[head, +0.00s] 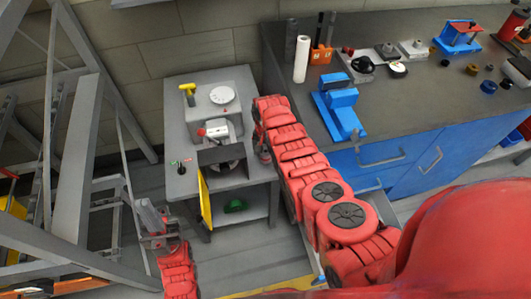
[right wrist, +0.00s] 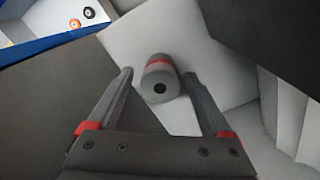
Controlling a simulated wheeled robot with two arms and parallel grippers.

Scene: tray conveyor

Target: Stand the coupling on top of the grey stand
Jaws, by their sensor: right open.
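The coupling (right wrist: 160,82) is a short grey cylinder with a red band and a dark hole in the end facing the camera. In the right wrist view it is between the fingers of my right gripper (right wrist: 159,75), which is open. Gaps show on both sides, so neither finger touches it. In the head view my right arm reaches to the right edge of the grey table, and the coupling cannot be made out with certainty. A grey block (head: 203,103) with a white disc on top may be the grey stand. My left gripper (head: 152,222) is left of the table, its jaws unclear.
The grey table (head: 176,140) also bears a yellow-handled tool (head: 188,92) and a white machine part (head: 217,129). A yellow panel (head: 205,200) hangs at its front. A dark worktop (head: 410,100) at right holds a blue vise (head: 341,105). Grey frame beams stand at left.

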